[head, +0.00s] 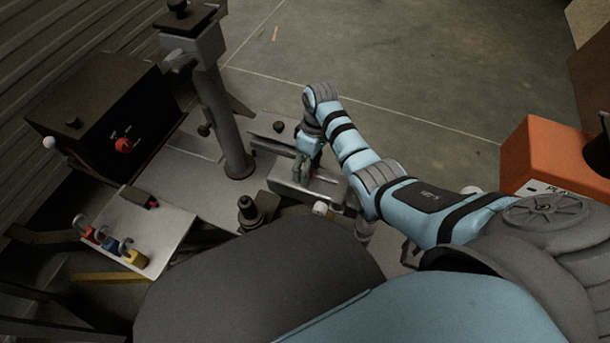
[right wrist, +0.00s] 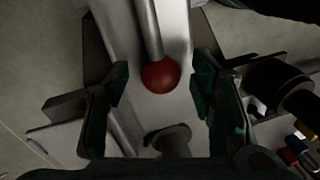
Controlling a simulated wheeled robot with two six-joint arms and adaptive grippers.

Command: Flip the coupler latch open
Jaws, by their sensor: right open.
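A lever rod (right wrist: 149,28) ending in a red ball knob (right wrist: 161,75) lies over a pale metal coupler body in the right wrist view; I take it for the coupler latch. In the head view the metal coupler body (head: 318,186) is below my right gripper (head: 303,166), which hides the knob. The gripper is open, pointing down, with one dark green finger on each side of the red knob. Gaps show between the fingers and the knob. A round grey stud (right wrist: 168,141) is near the palm. My left gripper is not in view.
A grey post (head: 222,120) stands left of the coupler, beside a black box (head: 95,112) with a red knob. A plate (head: 152,232) holds red, blue and yellow padlocks. A black-topped fitting (head: 250,212) stands close by. An orange box (head: 548,150) is at right. The floor behind is clear.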

